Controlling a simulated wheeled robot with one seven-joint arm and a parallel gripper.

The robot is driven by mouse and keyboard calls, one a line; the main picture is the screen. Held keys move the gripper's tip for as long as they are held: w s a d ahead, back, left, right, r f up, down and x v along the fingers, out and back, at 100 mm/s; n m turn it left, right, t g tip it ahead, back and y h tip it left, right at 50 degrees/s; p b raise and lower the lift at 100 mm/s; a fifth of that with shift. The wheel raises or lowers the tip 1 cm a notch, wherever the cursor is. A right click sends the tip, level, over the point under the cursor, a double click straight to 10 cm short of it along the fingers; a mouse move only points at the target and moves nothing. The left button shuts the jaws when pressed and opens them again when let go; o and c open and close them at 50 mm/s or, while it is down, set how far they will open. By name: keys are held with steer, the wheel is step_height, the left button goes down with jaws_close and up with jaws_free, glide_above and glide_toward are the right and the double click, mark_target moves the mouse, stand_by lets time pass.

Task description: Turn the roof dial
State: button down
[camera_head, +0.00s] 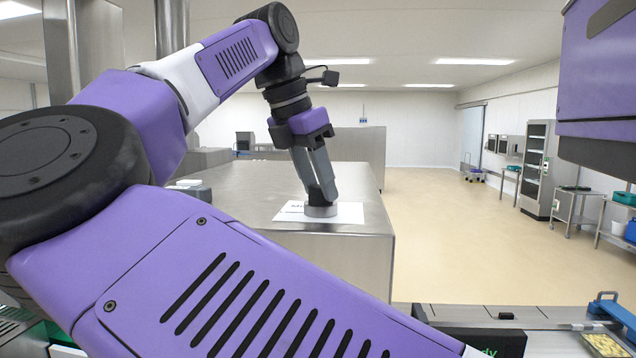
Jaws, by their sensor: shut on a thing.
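The roof dial (320,211) is a small round grey knob on a white label plate (350,212). It sits near the front right corner of a steel machine roof (270,180). My gripper (321,192) reaches down from above, with its fingers at the dial. It is shut on the dial's dark upper part, which the fingers partly hide. Some dark print shows on the label left of the dial. I cannot read the dial's setting.
My purple arm covers much of the left and lower view. A purple and black housing (610,85) hangs at upper right. A steel pillar (172,28) rises behind the arm. Open floor (450,230) lies right of the machine. A tray of yellow food (605,343) is at lower right.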

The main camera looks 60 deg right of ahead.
steer(key=c, duration=0.9)
jaws_free()
steer(key=shift+o, duration=0.2)
steer(key=b+v, duration=0.1)
steer(key=v, duration=0.6)
steer(key=shift+a+r, duration=0.2)
steer(key=shift+r, duration=0.15)
